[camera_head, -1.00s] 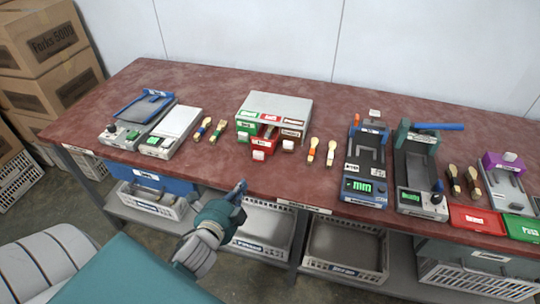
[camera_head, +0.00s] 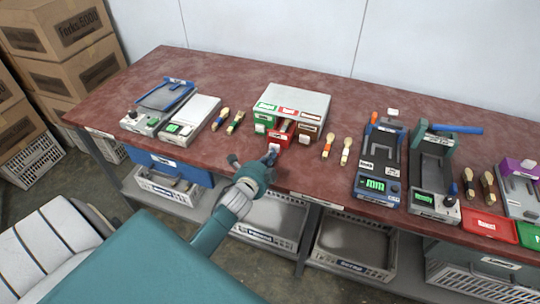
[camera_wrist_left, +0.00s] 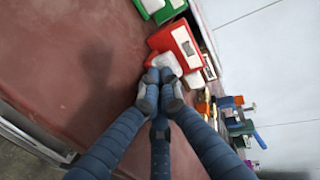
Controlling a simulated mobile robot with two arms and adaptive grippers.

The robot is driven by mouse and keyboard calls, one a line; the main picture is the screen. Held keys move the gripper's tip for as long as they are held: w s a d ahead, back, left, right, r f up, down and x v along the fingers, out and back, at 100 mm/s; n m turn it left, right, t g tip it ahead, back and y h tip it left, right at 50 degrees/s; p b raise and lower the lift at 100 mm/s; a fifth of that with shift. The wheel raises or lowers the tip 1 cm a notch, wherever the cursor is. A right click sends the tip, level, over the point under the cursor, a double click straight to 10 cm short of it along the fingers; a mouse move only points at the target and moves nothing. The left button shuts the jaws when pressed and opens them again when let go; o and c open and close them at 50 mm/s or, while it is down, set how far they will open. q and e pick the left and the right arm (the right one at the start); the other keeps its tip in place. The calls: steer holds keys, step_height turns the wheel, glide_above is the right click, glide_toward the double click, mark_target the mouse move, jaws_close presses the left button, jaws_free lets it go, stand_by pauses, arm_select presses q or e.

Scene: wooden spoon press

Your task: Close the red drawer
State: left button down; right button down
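The red drawer (camera_head: 279,138) sticks out from the middle of a small grey cabinet (camera_head: 292,100) on the table. It is also large in the left wrist view (camera_wrist_left: 178,42), with a white handle (camera_wrist_left: 166,62) on its front. My left gripper (camera_head: 268,158) is just in front of this drawer, at the table's front edge. In the left wrist view its three fingers (camera_wrist_left: 160,88) are drawn together, with the tips right at the white handle. Contact cannot be told for certain. Nothing is held between them. My right gripper is not in view.
A green drawer (camera_head: 264,118) and a brown drawer (camera_head: 308,130) flank the red one. Scales and a blue press device (camera_head: 378,160) stand farther out. Crates sit on the shelf below.

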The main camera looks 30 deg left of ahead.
mark_target(277, 140)
arm_select(q)
steer(key=shift+w, duration=0.35)
steer(key=w, duration=0.2)
steer(key=w+a+b, duration=0.1)
steer(key=w, duration=0.2)
steer(key=w+a+b, duration=0.1)
steer(key=w, duration=0.1)
steer(key=shift+w+f, duration=0.1)
steer(key=shift+w, duration=0.15)
steer(key=shift+r, duration=0.35)
